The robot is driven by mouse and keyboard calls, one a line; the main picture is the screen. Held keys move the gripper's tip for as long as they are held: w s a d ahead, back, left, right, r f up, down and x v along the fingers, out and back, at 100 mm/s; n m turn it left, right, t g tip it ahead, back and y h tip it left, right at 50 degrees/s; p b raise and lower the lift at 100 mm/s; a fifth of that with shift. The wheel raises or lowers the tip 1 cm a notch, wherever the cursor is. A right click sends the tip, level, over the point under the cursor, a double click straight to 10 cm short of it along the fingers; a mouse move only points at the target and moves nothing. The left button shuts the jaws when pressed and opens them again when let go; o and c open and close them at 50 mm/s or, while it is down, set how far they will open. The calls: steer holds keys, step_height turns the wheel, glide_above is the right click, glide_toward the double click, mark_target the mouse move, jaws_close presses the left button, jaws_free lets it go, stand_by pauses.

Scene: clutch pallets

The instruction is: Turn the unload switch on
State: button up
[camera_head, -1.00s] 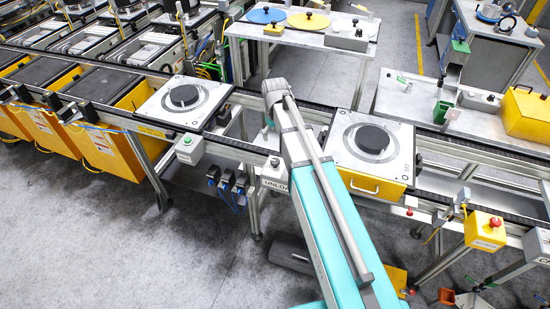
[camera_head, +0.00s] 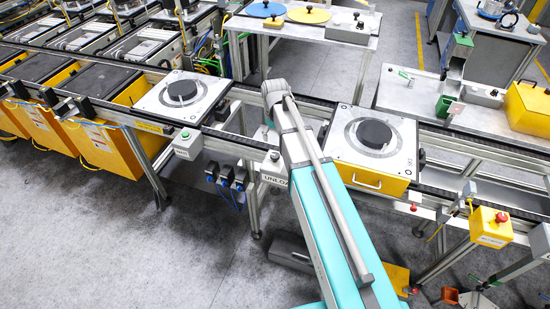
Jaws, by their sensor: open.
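The unload switch is a small grey box with a dark knob (camera_head: 273,157), mounted on the front rail of the conveyor. A white label (camera_head: 274,180) reading "UNLO…" sits below it, its right end covered by my arm. The knob is too small to tell its position. My teal and grey arm crosses the middle of the view just right of the switch. My gripper does not show.
A white pallet with a black disc (camera_head: 154,97) sits left on the conveyor; another pallet on a yellow base (camera_head: 345,155) sits right of my arm. A grey box with a green button (camera_head: 187,149) is left of the switch. Grey floor (camera_head: 130,240) is open at front left.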

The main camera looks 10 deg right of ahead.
mark_target(275, 155)
steer(key=shift+f+b, duration=4.75)
steer(key=shift+f, duration=0.3)
steer(key=c, duration=1.2)
steer(key=shift+o, duration=0.2)
steer(key=shift+m, duration=0.4)
steer(key=m, duration=1.1)
